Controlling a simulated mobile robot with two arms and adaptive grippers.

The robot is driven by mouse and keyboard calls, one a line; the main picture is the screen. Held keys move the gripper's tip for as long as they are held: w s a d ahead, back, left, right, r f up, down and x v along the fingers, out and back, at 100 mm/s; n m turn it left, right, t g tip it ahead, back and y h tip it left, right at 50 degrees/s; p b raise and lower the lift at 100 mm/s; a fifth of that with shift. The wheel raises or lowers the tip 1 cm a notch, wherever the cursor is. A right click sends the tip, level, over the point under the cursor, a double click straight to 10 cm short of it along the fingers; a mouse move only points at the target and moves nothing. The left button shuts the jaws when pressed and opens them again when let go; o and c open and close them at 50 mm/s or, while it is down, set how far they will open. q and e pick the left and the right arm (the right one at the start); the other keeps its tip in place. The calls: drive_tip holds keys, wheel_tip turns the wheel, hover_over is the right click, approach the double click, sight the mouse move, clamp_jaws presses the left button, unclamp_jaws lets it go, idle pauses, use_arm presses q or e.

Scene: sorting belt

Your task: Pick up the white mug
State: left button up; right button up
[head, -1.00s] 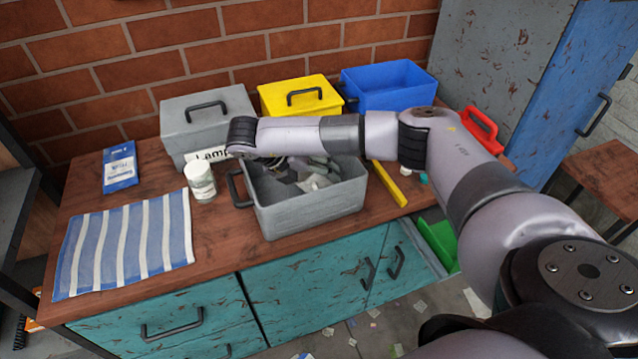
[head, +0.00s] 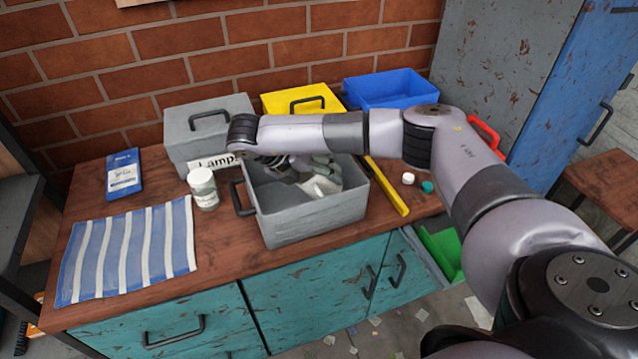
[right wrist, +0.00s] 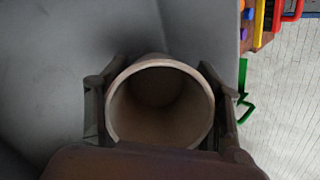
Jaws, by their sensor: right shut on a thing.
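The white mug (head: 324,186) shows as a pale shape inside the open grey bin (head: 310,222), partly hidden by my right gripper (head: 308,172). In the right wrist view I look straight into the round mouth of the mug (right wrist: 160,102). The fingers of my right gripper (right wrist: 162,110) press against the mug's outer wall from both sides, so it is shut on the mug. The mug's handle cannot be made out. My left gripper is not in view.
A lidded grey box (head: 207,133), a yellow box (head: 290,101) and a blue bin (head: 390,90) stand behind. A white jar (head: 203,188), a blue packet (head: 124,174) and a striped cloth (head: 128,250) lie left. A yellow bar (head: 388,188) lies right of the open bin.

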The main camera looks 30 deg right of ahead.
wheel_tip(320, 180, up, 17)
drive_tip(key=p, duration=0.3)
drive_tip(key=a+f+y+p, duration=0.1)
drive_tip(key=f, duration=0.1)
drive_tip(key=w+a+f+t+y+p, duration=0.1)
drive_tip(key=f+p, duration=0.1)
drive_tip(key=w+a+f+m+y+p, duration=0.1)
drive_tip(key=f+p, duration=0.1)
drive_tip(key=f, duration=0.1)
drive_tip(key=shift+w+a+t, duration=0.2)
drive_tip(key=shift+a+t, duration=0.1)
drive_tip(key=shift+a, duration=0.1)
drive_tip(key=d+f+m+p, duration=0.1)
drive_tip(key=d+f+y+p, duration=0.1)
drive_tip(key=f, duration=0.1)
drive_tip(key=shift+m+t+p, duration=0.3)
drive_tip(key=shift+m+p, duration=0.1)
drive_tip(key=d, duration=0.1)
drive_tip(key=d+f+m+p, duration=0.1)
drive_tip(key=d+y, duration=0.1)
drive_tip(key=shift+s+f+m+t+p, duration=0.3)
drive_tip(key=shift+s+f, duration=0.1)
drive_tip(key=shift+s+d+f, duration=0.15)
drive_tip(key=shift+d+f, duration=0.05)
drive_tip(key=shift+d, duration=0.4)
drive_tip(key=shift+d+f+m, duration=0.1)
drive_tip(key=shift+f+m, duration=0.2)
drive_tip(key=shift+f+b, duration=2)
drive_tip(key=shift+f, duration=1.25)
drive_tip(key=shift+c, duration=0.2)
